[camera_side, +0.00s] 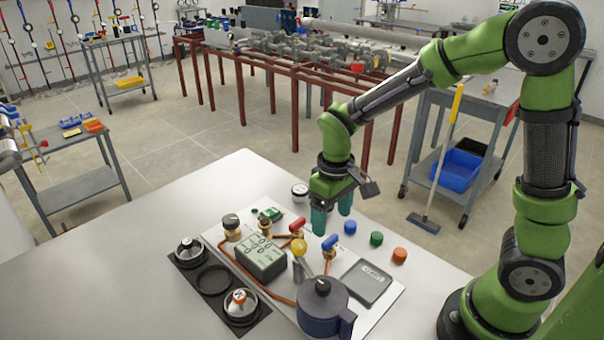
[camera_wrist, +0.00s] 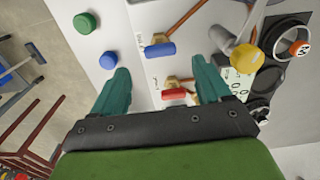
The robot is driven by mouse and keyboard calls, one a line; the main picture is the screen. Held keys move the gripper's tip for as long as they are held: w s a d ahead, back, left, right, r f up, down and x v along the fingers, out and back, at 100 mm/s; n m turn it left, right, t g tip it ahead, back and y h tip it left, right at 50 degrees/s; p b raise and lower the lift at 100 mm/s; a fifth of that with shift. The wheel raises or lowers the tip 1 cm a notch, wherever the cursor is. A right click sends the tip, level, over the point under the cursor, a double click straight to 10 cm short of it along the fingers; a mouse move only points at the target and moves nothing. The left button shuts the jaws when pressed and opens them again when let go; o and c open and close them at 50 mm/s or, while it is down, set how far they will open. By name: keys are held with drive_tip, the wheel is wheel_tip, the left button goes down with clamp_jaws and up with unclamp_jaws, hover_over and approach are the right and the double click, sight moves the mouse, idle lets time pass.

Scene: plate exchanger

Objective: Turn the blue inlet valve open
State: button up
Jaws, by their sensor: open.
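The blue inlet valve has a blue handle (camera_side: 329,242) on a brass body, standing on the white board beside the copper pipe. In the wrist view the blue handle (camera_wrist: 160,50) lies just beyond my fingertips, roughly between their lines. My gripper (camera_side: 332,220) points down with its two teal fingers apart, above and a little behind the valves. In the wrist view the gripper (camera_wrist: 161,70) is open and empty. A red valve handle (camera_side: 297,226) stands left of the blue one; in the wrist view the red handle (camera_wrist: 174,94) shows between the fingers.
Blue (camera_side: 350,227), green (camera_side: 376,238) and orange (camera_side: 399,255) caps sit right of the board. The table's left side is clear.

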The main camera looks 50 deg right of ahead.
sight(329, 239)
wheel_tip(329, 239, up, 11)
drive_tip(key=shift+r, duration=0.1)
idle(0.4)
drive_tip(key=s+r+m+t+y, duration=0.2)
drive_tip(key=s+r+m+t, duration=0.1)
drive_tip(key=s+t, duration=0.4)
drive_tip(key=s+d+m, duration=0.1)
drive_tip(key=s, duration=0.2)
drive_tip(key=shift+s+r, duration=0.2)
